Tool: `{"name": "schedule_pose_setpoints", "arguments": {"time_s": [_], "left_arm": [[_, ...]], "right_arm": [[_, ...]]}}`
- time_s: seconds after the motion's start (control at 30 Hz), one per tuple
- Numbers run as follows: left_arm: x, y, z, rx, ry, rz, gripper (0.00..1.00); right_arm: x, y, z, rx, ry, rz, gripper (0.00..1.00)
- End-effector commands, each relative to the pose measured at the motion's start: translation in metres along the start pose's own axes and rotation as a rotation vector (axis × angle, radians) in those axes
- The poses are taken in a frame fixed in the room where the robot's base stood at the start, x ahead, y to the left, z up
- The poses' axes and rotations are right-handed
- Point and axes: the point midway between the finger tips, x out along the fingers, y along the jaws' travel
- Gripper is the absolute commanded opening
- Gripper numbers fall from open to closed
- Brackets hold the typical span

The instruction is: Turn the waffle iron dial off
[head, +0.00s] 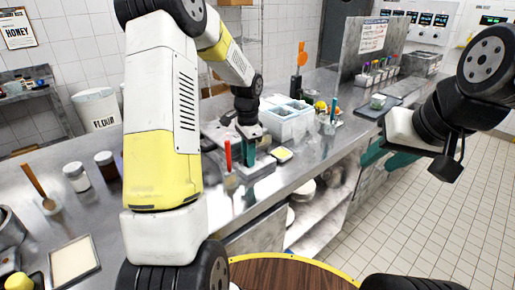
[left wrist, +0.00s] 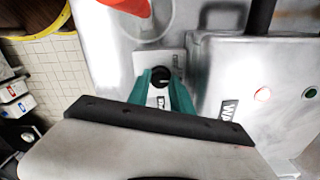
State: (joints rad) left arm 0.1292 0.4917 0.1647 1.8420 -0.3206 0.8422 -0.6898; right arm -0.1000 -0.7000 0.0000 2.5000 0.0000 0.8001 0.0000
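The waffle iron (left wrist: 262,85) is a grey metal box with a red and a green light, at the right of the left wrist view. A small round black dial (left wrist: 160,76) sits on a pale plate beside it. My left gripper (left wrist: 160,80) has its teal fingers on either side of the dial, with a gap between them; whether they press on it cannot be told. In the head view my left gripper (head: 250,150) is low over the counter, and the dial is hidden there. My right gripper (head: 384,158) is open and empty, right of the counter.
On the counter (head: 305,168), a red-handled tool (head: 228,155) stands close to my left gripper. Jars (head: 76,177) stand at the left. The tiled floor at right is clear.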

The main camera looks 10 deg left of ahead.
Motion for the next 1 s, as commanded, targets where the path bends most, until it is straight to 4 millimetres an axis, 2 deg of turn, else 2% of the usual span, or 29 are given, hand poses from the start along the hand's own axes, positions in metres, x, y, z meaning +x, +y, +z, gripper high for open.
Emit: {"name": "schedule_pose_setpoints", "arguments": {"time_s": [0.27, 0.47, 1.0], "left_arm": [[-0.0006, -0.0003, -0.0003, -0.018, 0.000, -0.001, 0.00], [-0.0007, -0.0004, -0.0002, -0.099, 0.000, -0.002, 0.00], [-0.0008, -0.0003, -0.0004, -0.574, 0.001, -0.001, 0.00]], "right_arm": [[0.0000, 0.0000, 0.0000, 0.000, 0.000, 0.000, 0.36], [0.0000, 0.0000, 0.0000, 0.000, 0.000, 0.000, 0.36], [0.0000, 0.0000, 0.0000, 0.000, 0.000, 0.000, 0.36]]}}
